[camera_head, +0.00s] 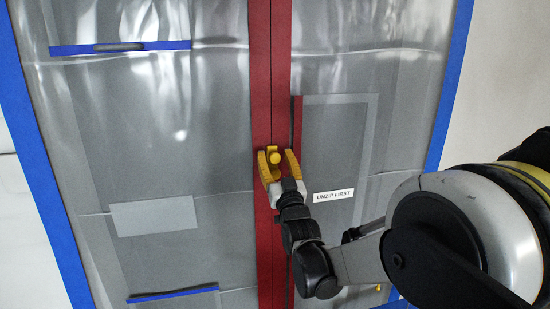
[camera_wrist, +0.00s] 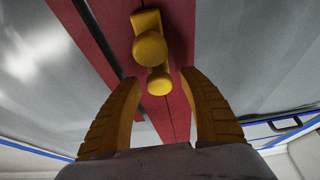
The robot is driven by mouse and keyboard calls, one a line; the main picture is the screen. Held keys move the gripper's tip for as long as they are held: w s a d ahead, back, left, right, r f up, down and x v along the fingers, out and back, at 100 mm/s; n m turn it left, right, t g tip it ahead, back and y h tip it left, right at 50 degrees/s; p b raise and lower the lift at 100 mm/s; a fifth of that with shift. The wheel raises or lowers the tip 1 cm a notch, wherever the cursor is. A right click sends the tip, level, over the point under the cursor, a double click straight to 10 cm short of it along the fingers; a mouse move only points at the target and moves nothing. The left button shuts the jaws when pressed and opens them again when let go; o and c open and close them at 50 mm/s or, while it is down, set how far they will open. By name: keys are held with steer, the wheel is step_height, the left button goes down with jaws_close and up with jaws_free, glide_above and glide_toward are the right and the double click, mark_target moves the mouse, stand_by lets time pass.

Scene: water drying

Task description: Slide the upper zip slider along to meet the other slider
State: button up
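A yellow zip slider (camera_head: 274,158) with a round knob sits on the red zip strip (camera_head: 262,60) that runs down the clear plastic sheet. In the wrist view the yellow slider (camera_wrist: 150,47) shows a rounded top, a large round knob and a smaller yellow piece below; I cannot tell whether these belong to one slider or two. My gripper (camera_head: 276,156) has its yellow ribbed fingers spread on either side of the knob. In the wrist view my gripper (camera_wrist: 160,80) is open, with gaps between both fingers and the yellow parts. No separate second slider is clearly visible.
A label reading "UNZIP FIRST" (camera_head: 333,195) is right of the strip, near a shorter red strip (camera_head: 297,125). Blue tape (camera_head: 452,85) edges the sheet. A grey patch (camera_head: 154,216) lies left. A small yellow piece (camera_head: 378,288) shows low right, partly beside my arm.

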steer(key=v, duration=1.2)
steer(key=s+d+f+m+g+h+b, duration=0.1)
steer(key=s+d+f+g+h+b, duration=0.15)
steer(key=d, duration=0.25)
steer(key=s+d+f+g+h+b, duration=0.1)
steer(key=s+d+f+g, duration=0.3)
steer(key=d, duration=0.1)
steer(key=s+d+f+g+h, duration=0.1)
steer(key=s+d+f+g, duration=0.1)
steer(key=s+f, duration=0.2)
steer(key=s+d+f+m+g+b, duration=0.1)
steer(key=s+d+f+g, duration=0.2)
steer(key=s, duration=0.7)
steer(key=s+d+f+m+g+h+b, duration=0.1)
steer(key=s+d+f+g, duration=0.2)
steer(key=s+f, duration=0.2)
steer(key=s, duration=0.3)
steer(key=shift+d+f+h, duration=0.25)
steer(key=shift+f+h, duration=0.05)
steer(key=shift+h, duration=0.05)
